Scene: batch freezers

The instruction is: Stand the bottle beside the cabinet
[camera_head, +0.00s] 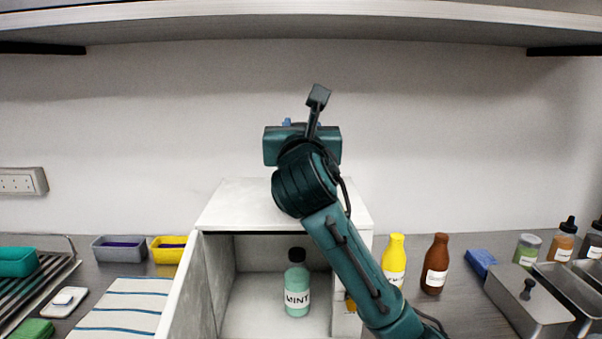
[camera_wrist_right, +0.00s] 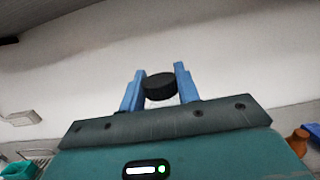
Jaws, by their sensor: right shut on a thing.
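The white cabinet (camera_head: 284,205) stands on the counter with its front open and its door (camera_head: 181,300) swung out to the left. A mint-green bottle (camera_head: 297,290) with a black cap and a "MINT" label stands upright inside it. My right gripper (camera_head: 287,122) is raised above and behind the cabinet top, its fingers mostly hidden by my wrist in the head view. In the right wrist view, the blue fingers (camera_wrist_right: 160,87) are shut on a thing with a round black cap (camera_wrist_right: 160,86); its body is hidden. My left gripper is out of view.
A yellow bottle (camera_head: 395,258) and a brown bottle (camera_head: 435,265) stand right of the cabinet. Grey (camera_head: 119,248) and yellow (camera_head: 168,250) bins and a striped towel (camera_head: 120,308) are left. A shelf (camera_head: 300,25) overhangs.

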